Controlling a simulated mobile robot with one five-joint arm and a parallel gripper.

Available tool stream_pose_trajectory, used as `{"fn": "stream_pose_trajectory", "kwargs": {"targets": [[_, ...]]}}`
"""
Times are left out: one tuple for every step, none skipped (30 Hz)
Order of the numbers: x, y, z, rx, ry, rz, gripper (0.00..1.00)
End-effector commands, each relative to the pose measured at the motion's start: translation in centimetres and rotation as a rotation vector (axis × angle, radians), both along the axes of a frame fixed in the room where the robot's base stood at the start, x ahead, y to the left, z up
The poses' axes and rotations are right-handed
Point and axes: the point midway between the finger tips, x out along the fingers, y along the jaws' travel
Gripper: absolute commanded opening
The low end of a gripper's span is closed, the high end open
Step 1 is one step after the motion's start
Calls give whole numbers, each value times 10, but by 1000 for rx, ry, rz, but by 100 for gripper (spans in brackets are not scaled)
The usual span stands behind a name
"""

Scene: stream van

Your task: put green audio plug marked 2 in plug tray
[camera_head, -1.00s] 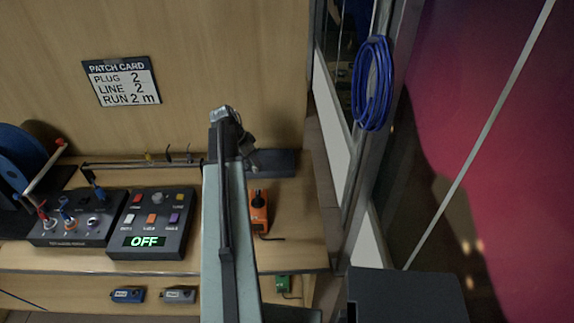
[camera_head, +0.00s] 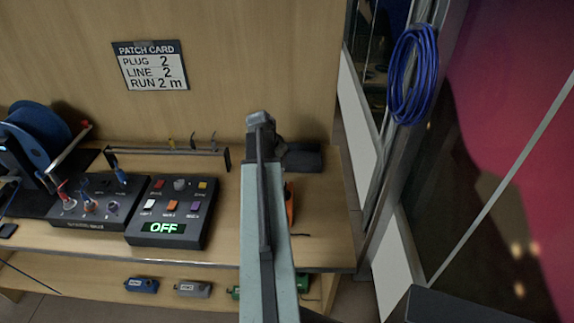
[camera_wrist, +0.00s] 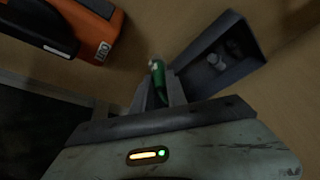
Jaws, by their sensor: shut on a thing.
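The green audio plug (camera_wrist: 158,72) is held upright between the fingertips of my gripper (camera_wrist: 158,92) in the wrist view. Its number mark cannot be read. The dark grey plug tray (camera_wrist: 187,66) is open-topped and just right of the plug, with a small grey round piece (camera_wrist: 217,58) inside it. The plug appears beside the tray's near end, not inside it. In the head view the plug tray (camera_head: 304,157) lies on the bench at the back right. There my arm hides the plug and the fingertips.
An orange and black tool (camera_wrist: 97,32) lies left of the plug; my arm partly covers it in the head view. A control box reading OFF (camera_head: 172,212) and a patch box (camera_head: 88,208) stand to the left. A blue cable coil (camera_head: 413,75) hangs at the right.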

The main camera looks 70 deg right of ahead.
Motion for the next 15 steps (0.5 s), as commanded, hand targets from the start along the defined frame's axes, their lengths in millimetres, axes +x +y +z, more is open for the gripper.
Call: {"fn": "stream_pose_trajectory", "kwargs": {"targets": [[1,-2,1,0,0,2,0],[1,-4,1,0,0,1,0],[1,-11,1,0,0,0,0],[1,-18,0,0,0,0,0],[1,-25,-1,0,0,0,0],[1,-36,-2,0,0,-1,0],[1,-44,-3,0,0,-1,0],[1,-52,-3,0,-1,-2,0],[0,-61,-4,-1,0,-2,0],[0,-68,-5,-1,0,-2,0],[0,-74,-5,-1,0,-1,0],[-1,-83,-6,-1,0,-1,0],[-1,-89,-7,-1,0,-2,0],[-1,-96,-7,-1,0,-2,0],[-2,-105,-8,-1,0,-2,0]]}}
